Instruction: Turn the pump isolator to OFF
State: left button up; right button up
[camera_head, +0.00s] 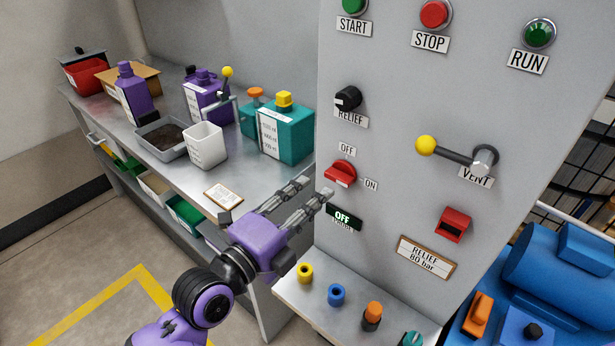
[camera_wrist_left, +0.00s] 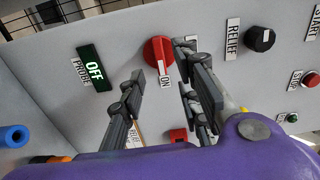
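The red isolator knob (camera_head: 340,172) is on the grey panel, between an OFF label (camera_head: 347,149) above it and an ON label (camera_head: 371,184) at its lower right. In the left wrist view the red knob (camera_wrist_left: 157,54) has a white mark on the side towards the ON label (camera_wrist_left: 166,82). My left gripper (camera_head: 316,188) is open and empty, just left of and below the knob in the head view. In the wrist view its two fingers (camera_wrist_left: 164,80) are spread, one to either side of the knob's line, apparently short of it. My right gripper is not in view.
A dark display reading OFF (camera_head: 344,217) sits below the knob. The black relief knob (camera_head: 347,98) is above, and the yellow-tipped vent lever (camera_head: 450,153) sticks out to the right. A shelf with coloured fittings (camera_head: 336,295) juts out below. A bench with bottles (camera_head: 285,130) stands left.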

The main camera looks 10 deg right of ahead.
aim_at(335, 180)
pick_arm(q)
jog(key=p+x, duration=0.1)
jog(key=x, duration=0.5)
jog(key=shift+d+r, duration=0.1)
jog(key=shift+d, duration=0.2)
jog(key=shift+w+d, duration=0.4)
jog(key=shift+d, duration=0.05)
jog(key=shift+w, duration=0.1)
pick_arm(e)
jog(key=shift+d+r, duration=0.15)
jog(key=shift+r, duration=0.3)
